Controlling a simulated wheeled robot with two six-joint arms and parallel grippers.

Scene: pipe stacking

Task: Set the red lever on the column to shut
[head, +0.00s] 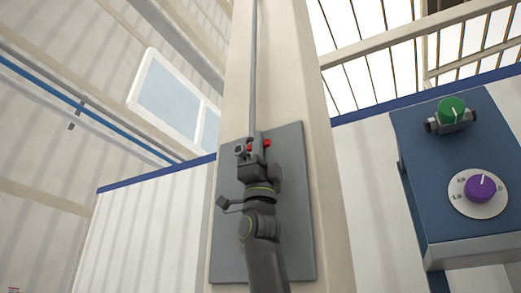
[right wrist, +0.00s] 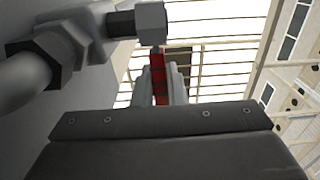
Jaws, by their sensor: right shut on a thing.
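The red lever (head: 267,143) is on a valve on the grey plate of the column (head: 283,60). In the head view only small red parts show around my gripper, so its angle is hard to tell. In the right wrist view the red lever (right wrist: 159,75) lies between the two fingers, below a grey metal valve end (right wrist: 150,22). My right gripper (head: 259,146) is shut on the lever, and its arm reaches up from below. My left gripper is not in view.
A thin grey pipe (head: 253,75) runs up the column from the valve. The grey backing plate (head: 292,190) is close behind my gripper. A blue panel (head: 420,150) with a green knob (head: 451,109) and a purple dial (head: 481,188) stands at the right.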

